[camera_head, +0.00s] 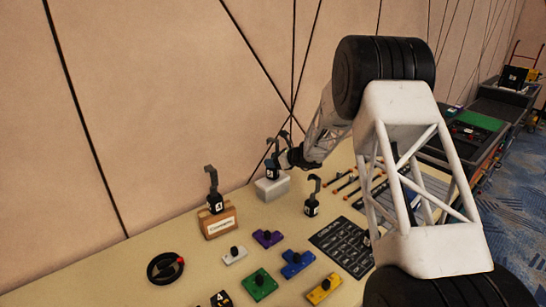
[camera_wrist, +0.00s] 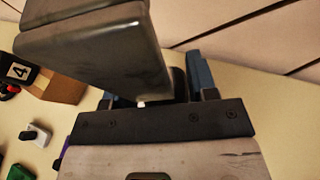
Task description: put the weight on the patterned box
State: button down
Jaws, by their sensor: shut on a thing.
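My gripper (camera_head: 281,151) is shut on the hook of a dark weight (camera_head: 271,172) near the wall. This weight is upright, directly over a pale grey-white box (camera_head: 272,190); I cannot tell whether it touches the top. A similar hooked weight (camera_head: 215,203) marked 4 stands on a brown wood-look box (camera_head: 219,226) with a white label. A third hooked weight (camera_head: 312,207) stands on the table. I cannot clearly make out which box is patterned.
Coloured switch blocks, including a purple one (camera_head: 267,238) and a green one (camera_head: 260,284), lie on the table front. A black keypad (camera_head: 343,246) lies at right, and a black ring (camera_head: 166,268) at left. The wall stands close behind the boxes.

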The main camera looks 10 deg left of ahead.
jog(key=shift+f, duration=0.25)
jog(key=shift+f, duration=0.15)
jog(key=shift+c, duration=2.1)
grip_release()
jog(key=shift+f, duration=0.1)
jog(key=shift+s+d+r, duration=0.1)
jog(key=shift+d+r, duration=0.2)
jog(key=shift+d, duration=0.1)
jog(key=v, duration=1.1)
jog(key=shift+s+r, duration=0.1)
